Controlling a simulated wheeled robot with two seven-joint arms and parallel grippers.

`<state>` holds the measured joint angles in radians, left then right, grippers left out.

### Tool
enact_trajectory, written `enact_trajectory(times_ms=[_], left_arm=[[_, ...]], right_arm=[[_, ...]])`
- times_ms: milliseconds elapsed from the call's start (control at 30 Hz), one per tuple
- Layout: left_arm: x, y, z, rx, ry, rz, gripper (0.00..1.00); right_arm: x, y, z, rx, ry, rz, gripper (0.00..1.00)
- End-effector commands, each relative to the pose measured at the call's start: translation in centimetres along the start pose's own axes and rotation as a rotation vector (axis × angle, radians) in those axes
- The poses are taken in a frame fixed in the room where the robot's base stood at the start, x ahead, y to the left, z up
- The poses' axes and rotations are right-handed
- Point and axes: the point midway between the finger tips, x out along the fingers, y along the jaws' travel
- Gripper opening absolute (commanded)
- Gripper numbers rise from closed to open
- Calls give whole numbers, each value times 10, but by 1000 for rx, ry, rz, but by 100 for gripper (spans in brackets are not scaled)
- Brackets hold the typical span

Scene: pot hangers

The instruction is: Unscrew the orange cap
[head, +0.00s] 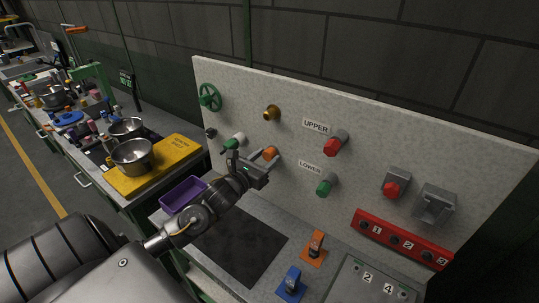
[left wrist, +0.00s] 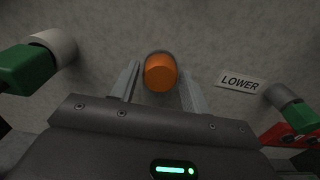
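The orange cap (head: 270,152) is on the upright speckled panel, left of the LOWER label. In the left wrist view the orange cap (left wrist: 160,72) sits between the two fingers of my left gripper (left wrist: 158,88), with a gap visible on each side. My left gripper (head: 262,158) is open in front of the panel, with its fingers pointing at the cap. I cannot tell how deep the cap lies between the fingers. My right gripper is not in view.
A white-and-green fitting (head: 235,141) is close left of my gripper; a green knob (head: 325,186) is to the right. Red knobs (head: 334,147) and a brass fitting (head: 271,113) are on the panel. A purple bin (head: 183,194) and orange block (head: 315,245) stand on the counter below.

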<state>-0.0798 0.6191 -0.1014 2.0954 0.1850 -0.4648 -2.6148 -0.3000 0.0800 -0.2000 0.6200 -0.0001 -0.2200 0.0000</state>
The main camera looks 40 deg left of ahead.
Motion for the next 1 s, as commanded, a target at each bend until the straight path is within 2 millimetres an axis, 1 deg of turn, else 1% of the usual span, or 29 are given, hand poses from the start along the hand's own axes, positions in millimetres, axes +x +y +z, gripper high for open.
enact_trajectory(times_ms=[33,267,367,433,567,1000], left_arm=[[0,0,0,-1,0,0,39],[0,0,0,-2,0,0,9],[0,0,0,-19,0,0,8],[0,0,0,-78,-1,1,8],[0,0,0,-293,0,0,8],[-1,0,0,-1087,-1,0,8]], right_arm=[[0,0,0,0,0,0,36],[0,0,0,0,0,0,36],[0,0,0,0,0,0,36],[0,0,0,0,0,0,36],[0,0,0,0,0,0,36],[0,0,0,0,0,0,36]])
